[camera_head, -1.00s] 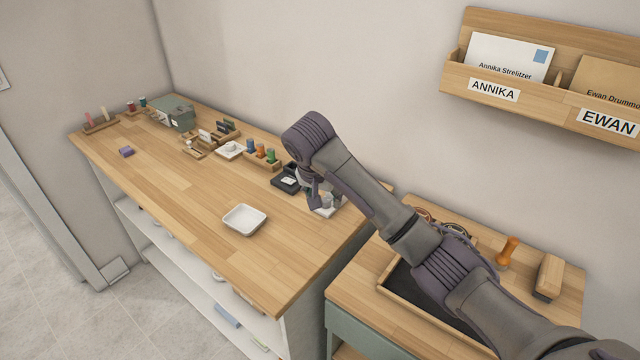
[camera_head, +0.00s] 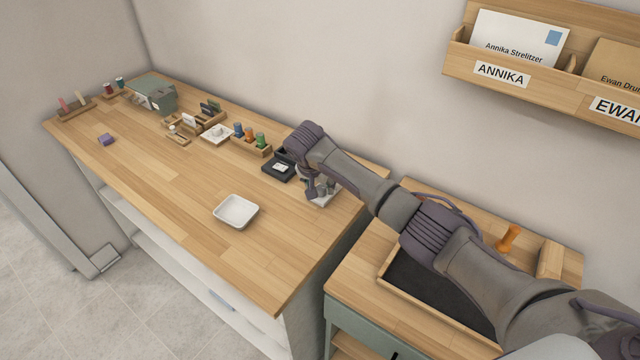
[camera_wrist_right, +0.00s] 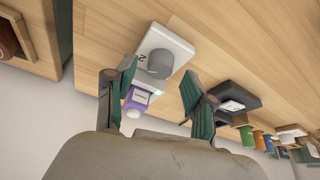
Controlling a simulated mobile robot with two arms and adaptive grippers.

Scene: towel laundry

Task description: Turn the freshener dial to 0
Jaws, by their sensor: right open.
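The freshener is a white block with a round grey dial (camera_wrist_right: 161,65) on its face and a purple bottle (camera_wrist_right: 138,101) beside it, in the right wrist view. A digit 2 shows on the white face (camera_wrist_right: 178,48); the dial's setting is too small to tell. In the head view the white base (camera_head: 326,199) is partly hidden by my right gripper (camera_head: 319,190). In the right wrist view my right gripper (camera_wrist_right: 158,95) is open, its fingers apart, with the dial showing beyond the gap between them. It appears empty. My left gripper is not in view.
A black box (camera_head: 279,168) stands close to the left of the freshener in the head view. A white dish (camera_head: 236,211) lies on the wooden counter (camera_head: 180,215). Spools (camera_head: 250,135) stand farther left. A dark tray (camera_head: 430,290) sits on the side table.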

